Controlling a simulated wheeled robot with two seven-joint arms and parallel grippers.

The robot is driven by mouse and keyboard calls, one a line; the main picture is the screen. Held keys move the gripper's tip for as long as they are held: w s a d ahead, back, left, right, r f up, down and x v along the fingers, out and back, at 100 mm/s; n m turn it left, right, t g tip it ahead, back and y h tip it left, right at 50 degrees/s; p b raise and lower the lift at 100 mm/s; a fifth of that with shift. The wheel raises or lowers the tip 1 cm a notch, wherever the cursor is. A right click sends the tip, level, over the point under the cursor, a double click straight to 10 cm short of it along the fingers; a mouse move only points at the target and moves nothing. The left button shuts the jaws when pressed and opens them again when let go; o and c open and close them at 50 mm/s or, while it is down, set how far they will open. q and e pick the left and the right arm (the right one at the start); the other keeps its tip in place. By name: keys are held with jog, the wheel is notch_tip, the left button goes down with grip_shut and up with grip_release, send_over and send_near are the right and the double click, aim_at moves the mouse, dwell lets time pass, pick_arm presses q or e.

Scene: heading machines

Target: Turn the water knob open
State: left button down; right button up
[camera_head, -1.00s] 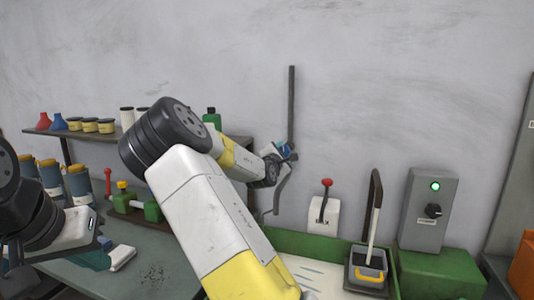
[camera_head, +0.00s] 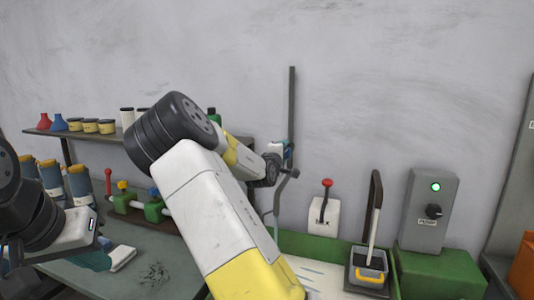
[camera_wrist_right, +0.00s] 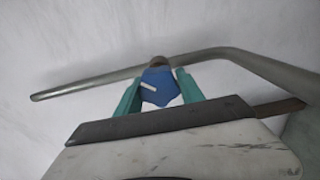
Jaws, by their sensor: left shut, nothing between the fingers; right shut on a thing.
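The blue water knob (camera_wrist_right: 159,88) shows in the right wrist view between the two teal fingers of my right gripper (camera_wrist_right: 160,76). It has a small white mark and sits at a grey metal pipe (camera_wrist_right: 100,84) by the wall. My right gripper is shut on it. In the head view, my right gripper (camera_head: 285,158) is at the wall pipe (camera_head: 292,100), and the knob there is mostly hidden and too small to judge its angle. My left gripper (camera_head: 98,262) is shut and empty, low over the table at the left.
A green valve assembly (camera_head: 150,210) with red, yellow and blue handles stands on the table (camera_head: 150,260). A shelf (camera_head: 90,136) carries bottles and jars. Right of the pipe are a red-knobbed lever (camera_head: 326,184), a small grey bin (camera_head: 368,272) and a control box (camera_head: 430,208).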

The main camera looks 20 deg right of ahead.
jog(key=m, duration=0.5)
jog(key=shift+m, duration=0.3)
jog(key=shift+s+d+r+m, duration=0.1)
jog(key=shift+m, duration=2.1)
jog(key=o, duration=1.4)
jog(key=shift+c, duration=0.2)
jog(key=shift+r, duration=0.1)
jog(key=v, duration=0.7)
jog(key=shift+s+a, duration=0.25)
jog(key=shift+s, duration=0.05)
